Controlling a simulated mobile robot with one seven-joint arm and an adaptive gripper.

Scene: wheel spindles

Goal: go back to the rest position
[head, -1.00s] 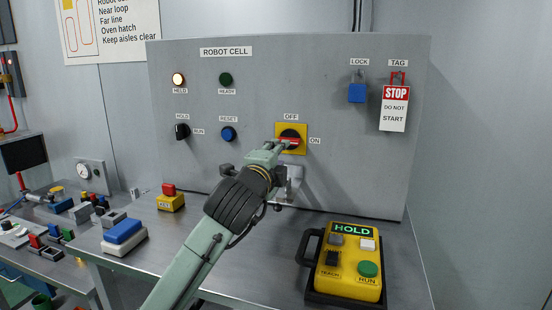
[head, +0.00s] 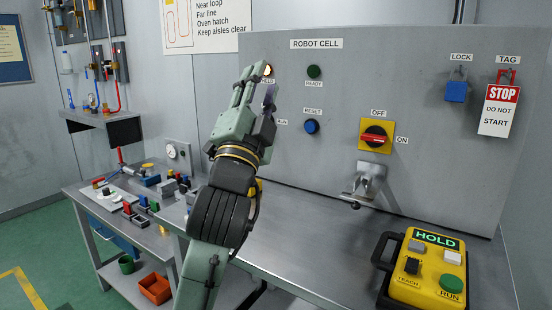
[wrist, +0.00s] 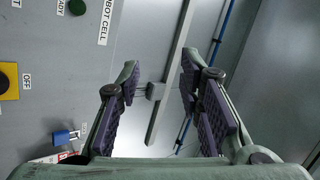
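My gripper (head: 258,90) is raised in front of the left part of the grey ROBOT CELL panel (head: 420,80), fingers pointing up. It covers part of the HOLD lamp and the HOLD/RUN knob. In the wrist view the two fingers of my gripper (wrist: 158,78) stand well apart with nothing held between them. The red handle (head: 374,137) of the yellow OFF/ON switch lies roughly level, and my gripper is apart from it, to its left. A silver bracket (head: 366,182) shows below the switch.
A blue padlock (head: 456,91) and a STOP tag (head: 499,109) hang at the panel's right. A yellow pendant (head: 428,268) reading HOLD stands on the bench at right. A side bench at left holds several small parts and a dial (head: 172,151). Bench middle is clear.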

